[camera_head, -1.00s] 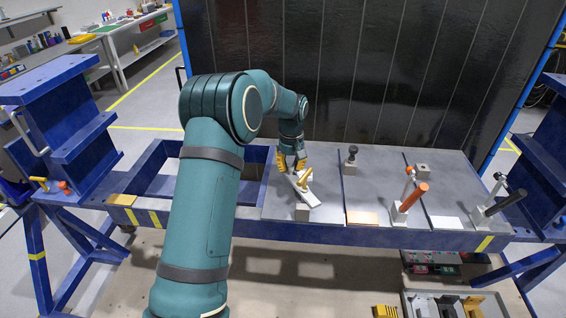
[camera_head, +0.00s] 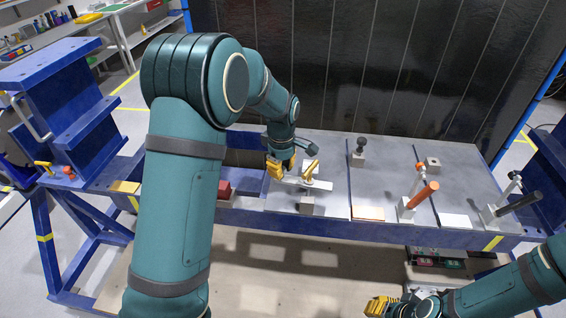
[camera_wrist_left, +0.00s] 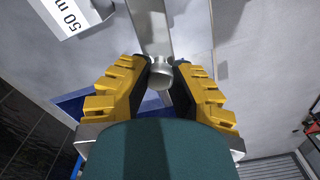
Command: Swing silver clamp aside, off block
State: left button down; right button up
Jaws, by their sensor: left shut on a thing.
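The silver clamp (camera_head: 318,185) is a flat bar lying roughly left to right over the grey plate, with a yellowish upright piece (camera_head: 312,171) on it. The grey block (camera_head: 306,204) shows in front of the bar, toward the bench's front edge. My left gripper (camera_head: 281,168) is at the bar's left end. In the left wrist view its two yellow fingers close around a round silver knob (camera_wrist_left: 161,74), and the bar (camera_wrist_left: 150,25) runs away above it. My right gripper (camera_head: 378,306) is low in front of the bench; its fingertips are not clear.
Right of the clamp stand a post with a dark knob (camera_head: 359,150), an orange-handled toggle clamp (camera_head: 421,195) and a black-handled one (camera_head: 517,203).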

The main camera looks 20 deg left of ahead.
pick_arm(q)
jog(key=shift+s+d+f+n, duration=0.1)
jog(key=shift+s+n, duration=0.45)
jog(key=shift+n, duration=0.05)
jog(key=c, duration=0.7)
grip_release()
jog(key=shift+c, duration=0.2)
jog(key=shift+w+r, duration=0.1)
jog(key=shift+r, duration=0.3)
notch_tip(320, 180, up, 11)
jog(key=shift+r, duration=0.15)
